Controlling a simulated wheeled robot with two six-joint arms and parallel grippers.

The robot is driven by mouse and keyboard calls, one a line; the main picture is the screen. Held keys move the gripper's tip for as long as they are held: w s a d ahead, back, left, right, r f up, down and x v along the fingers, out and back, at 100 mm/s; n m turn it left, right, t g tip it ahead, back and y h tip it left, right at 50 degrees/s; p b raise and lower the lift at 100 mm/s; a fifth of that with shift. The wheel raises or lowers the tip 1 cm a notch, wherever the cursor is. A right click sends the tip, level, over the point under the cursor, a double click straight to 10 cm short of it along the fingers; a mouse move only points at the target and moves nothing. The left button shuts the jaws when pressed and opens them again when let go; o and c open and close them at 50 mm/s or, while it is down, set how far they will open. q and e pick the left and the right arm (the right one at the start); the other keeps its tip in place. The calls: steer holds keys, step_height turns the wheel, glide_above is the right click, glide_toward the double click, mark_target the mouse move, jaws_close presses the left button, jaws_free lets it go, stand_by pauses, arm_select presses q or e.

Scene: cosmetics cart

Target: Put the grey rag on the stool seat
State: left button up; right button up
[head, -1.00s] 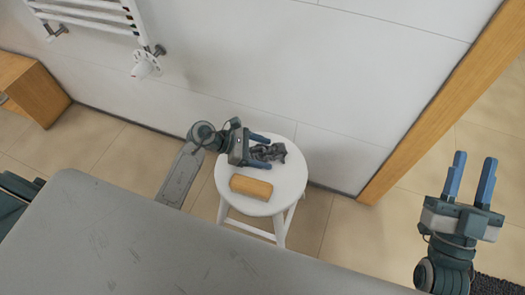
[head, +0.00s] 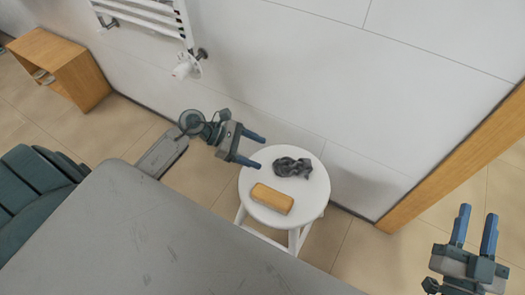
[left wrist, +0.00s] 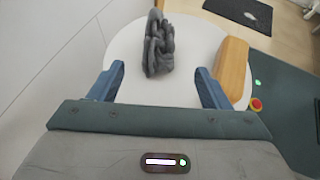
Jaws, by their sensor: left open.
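The grey rag (head: 291,167) lies crumpled on the white stool seat (head: 310,200), towards the back. It also shows in the left wrist view (left wrist: 158,45), ahead of the fingertips and between their lines. My left gripper (head: 260,149) is open and empty, just left of the seat and apart from the rag. My right gripper (head: 476,232) is at the lower right, far from the stool, with its fingers apart and nothing between them.
A wooden block (head: 272,198) lies on the seat in front of the rag. A white wall (head: 300,75) stands behind the stool. A white towel radiator (head: 150,15) hangs on it. A wooden cabinet (head: 80,75) stands at the left. Tiled floor around the stool is free.

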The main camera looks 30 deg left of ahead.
arm_select(q)
steer(key=s+d+r+n+t+h, duration=0.1)
steer(key=d+r+n+t+h, duration=0.2)
steer(key=r+n+t, duration=0.35)
steer(key=s+d+r+n+t+h, duration=0.2)
steer(key=d+r+n+t, duration=0.15)
steer(key=r+n, duration=0.5)
steer(key=s+a+r+n+t+y, duration=0.1)
steer(key=n+y, duration=0.6)
steer(key=n, duration=1)
steer(key=s+a+r+n+t+y, duration=0.2)
steer(key=n+t+y, duration=0.4)
steer(key=n, duration=1.1)
steer(key=shift+s+a+r+y, duration=0.15)
steer(key=shift+a+r+y, duration=0.7)
steer(key=shift+a+y, duration=0.3)
